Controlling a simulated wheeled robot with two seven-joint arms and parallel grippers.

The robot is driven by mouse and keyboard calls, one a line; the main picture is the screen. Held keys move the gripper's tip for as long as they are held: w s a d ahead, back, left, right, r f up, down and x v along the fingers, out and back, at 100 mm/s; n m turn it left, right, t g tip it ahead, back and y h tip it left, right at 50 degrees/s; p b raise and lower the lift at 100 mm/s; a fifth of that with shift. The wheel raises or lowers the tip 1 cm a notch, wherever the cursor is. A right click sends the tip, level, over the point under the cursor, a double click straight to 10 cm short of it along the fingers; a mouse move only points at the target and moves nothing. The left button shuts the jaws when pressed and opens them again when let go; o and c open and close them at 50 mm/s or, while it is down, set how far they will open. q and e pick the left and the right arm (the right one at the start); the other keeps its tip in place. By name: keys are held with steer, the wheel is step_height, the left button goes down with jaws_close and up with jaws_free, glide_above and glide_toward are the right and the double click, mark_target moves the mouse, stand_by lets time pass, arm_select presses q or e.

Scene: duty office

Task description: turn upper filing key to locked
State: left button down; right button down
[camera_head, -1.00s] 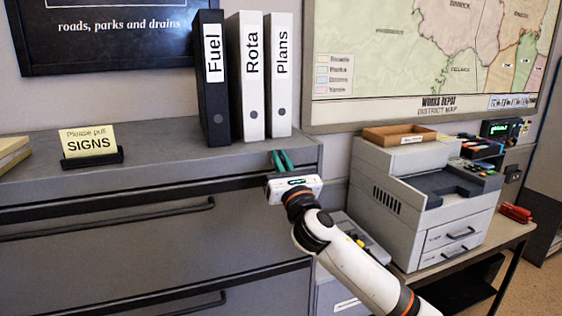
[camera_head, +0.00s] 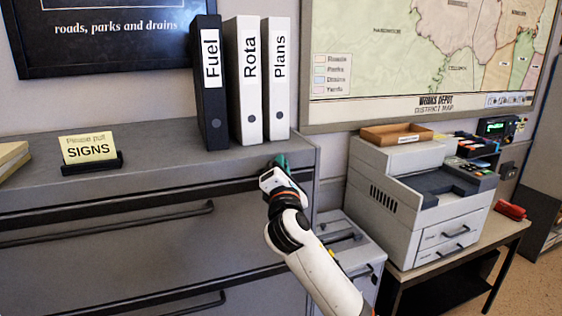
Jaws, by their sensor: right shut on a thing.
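The grey filing cabinet (camera_head: 110,250) fills the left of the head view, with its upper drawer handle (camera_head: 120,222) and a lower one below. My right gripper (camera_head: 280,162) is at the cabinet's upper right front, near the top edge. Its green fingertips are shut on the upper filing key, which the fingers and the gripper body hide. The hand is rolled, its white body slanting. I cannot see the key's angle or any lock marking. My left gripper is not in view.
Black Fuel (camera_head: 211,100) and white Rota and Plans binders (camera_head: 276,100) stand on the cabinet top, just behind my right gripper. A grey printer (camera_head: 410,215) stands on a table at right, beside my right arm.

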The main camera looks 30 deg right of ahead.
steer(key=m+g+p, duration=0.2)
steer(key=m, duration=0.3)
steer(key=shift+p, duration=0.3)
steer(key=shift+d+f+m+g+p, duration=0.15)
steer(key=shift+m+g+p, duration=0.15)
steer(key=shift+m+p, duration=0.35)
steer(key=shift+a+f+m+g+p, duration=0.15)
steer(key=shift+m+g+p, duration=0.15)
steer(key=shift+m, duration=0.65)
steer(key=shift+d+f, duration=0.1)
steer(key=c, duration=1.5)
jaws_free()
